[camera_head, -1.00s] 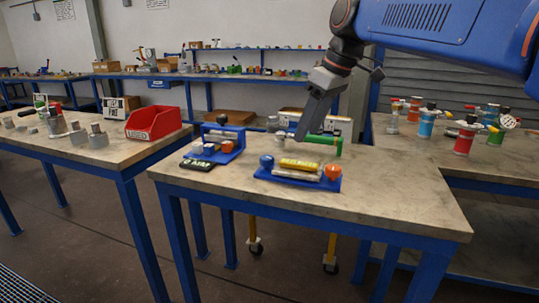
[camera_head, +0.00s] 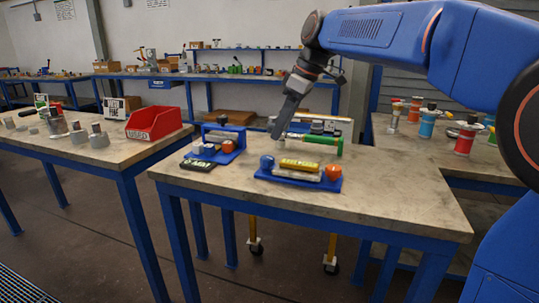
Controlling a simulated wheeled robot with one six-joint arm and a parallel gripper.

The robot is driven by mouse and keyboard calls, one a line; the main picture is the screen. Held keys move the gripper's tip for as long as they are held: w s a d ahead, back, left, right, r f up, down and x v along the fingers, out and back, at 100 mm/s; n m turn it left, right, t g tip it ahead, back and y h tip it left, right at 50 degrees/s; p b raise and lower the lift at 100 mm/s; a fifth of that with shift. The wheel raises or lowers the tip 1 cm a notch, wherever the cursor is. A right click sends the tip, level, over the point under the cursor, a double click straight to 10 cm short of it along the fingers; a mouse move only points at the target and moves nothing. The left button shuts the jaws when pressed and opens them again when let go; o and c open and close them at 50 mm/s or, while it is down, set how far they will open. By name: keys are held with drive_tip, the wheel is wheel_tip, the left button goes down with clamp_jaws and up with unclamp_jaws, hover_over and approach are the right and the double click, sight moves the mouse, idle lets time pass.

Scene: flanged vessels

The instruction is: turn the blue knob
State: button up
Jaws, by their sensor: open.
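A round blue knob (camera_head: 267,162) stands at the left end of a blue base (camera_head: 312,184) on the near table. An orange knob (camera_head: 333,172) stands at the base's right end, with a yellow block (camera_head: 300,164) between them. My gripper (camera_head: 277,134) is open and points down above and behind the blue knob, apart from it in the picture. The gap between its fingers is hard to make out from this side.
A second blue base (camera_head: 222,152) with an orange knob stands to the left on the same table (camera_head: 400,205). A green cylinder (camera_head: 322,140) lies behind the yellow block. The table's front and right are clear. A red bin (camera_head: 154,122) stands on the left table.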

sight(268, 157)
drive_tip(key=x, duration=1)
drive_tip(key=shift+f, duration=0.15)
drive_tip(key=c, duration=1)
drive_tip(key=shift+c, duration=0.2)
